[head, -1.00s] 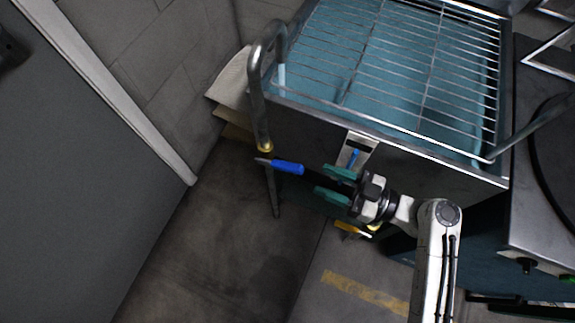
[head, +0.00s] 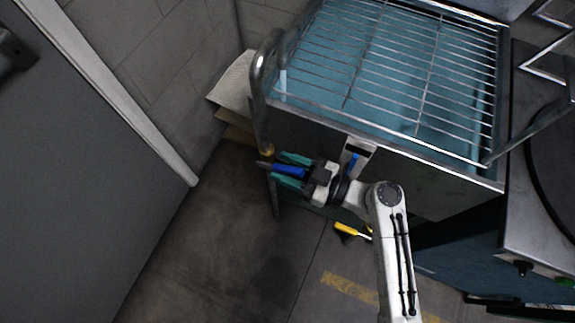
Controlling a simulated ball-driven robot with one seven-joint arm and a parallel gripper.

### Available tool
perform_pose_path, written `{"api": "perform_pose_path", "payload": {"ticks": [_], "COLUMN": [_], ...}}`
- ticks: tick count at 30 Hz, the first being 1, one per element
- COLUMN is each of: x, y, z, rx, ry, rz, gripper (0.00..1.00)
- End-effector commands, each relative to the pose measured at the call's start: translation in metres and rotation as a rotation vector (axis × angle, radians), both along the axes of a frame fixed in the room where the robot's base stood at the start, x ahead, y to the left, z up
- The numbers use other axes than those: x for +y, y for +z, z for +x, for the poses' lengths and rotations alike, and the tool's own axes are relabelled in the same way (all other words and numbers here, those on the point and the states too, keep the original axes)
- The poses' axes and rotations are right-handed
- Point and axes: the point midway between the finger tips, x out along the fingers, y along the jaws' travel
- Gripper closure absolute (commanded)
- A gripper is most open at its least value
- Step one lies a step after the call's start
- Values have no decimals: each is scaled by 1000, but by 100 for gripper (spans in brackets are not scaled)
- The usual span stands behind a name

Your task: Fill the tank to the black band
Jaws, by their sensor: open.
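The tank (head: 437,163) is a metal box with blue-green water (head: 410,70) under a wire rack. A bent metal pipe (head: 259,95) hooks over its left rim and runs down outside. A valve with a blue lever handle (head: 289,170) sits low on this pipe; the lever points right. A pale gauge plate (head: 360,146) on the tank's front shows a short blue column; my gripper partly hides its lower end, and I cannot make out the black band clearly. My gripper (head: 280,170) is open, its teal fingers on either side of the blue lever; contact is unclear.
A yellow-handled valve (head: 350,231) sits low under the tank, right of and below my gripper. A grey door or panel (head: 80,190) stands at left. Folded cloth or card (head: 233,90) lies behind the pipe. A machine with a dark round plate (head: 552,150) is at right.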

Motion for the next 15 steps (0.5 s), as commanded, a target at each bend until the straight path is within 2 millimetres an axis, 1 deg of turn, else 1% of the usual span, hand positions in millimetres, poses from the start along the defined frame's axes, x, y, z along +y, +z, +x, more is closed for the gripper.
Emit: {"api": "perform_pose_path", "payload": {"ticks": [2,15], "x": [0,0], "y": [0,0], "z": [0,0], "rx": [0,0], "ry": [0,0], "rz": [0,0], "gripper": [55,97]}}
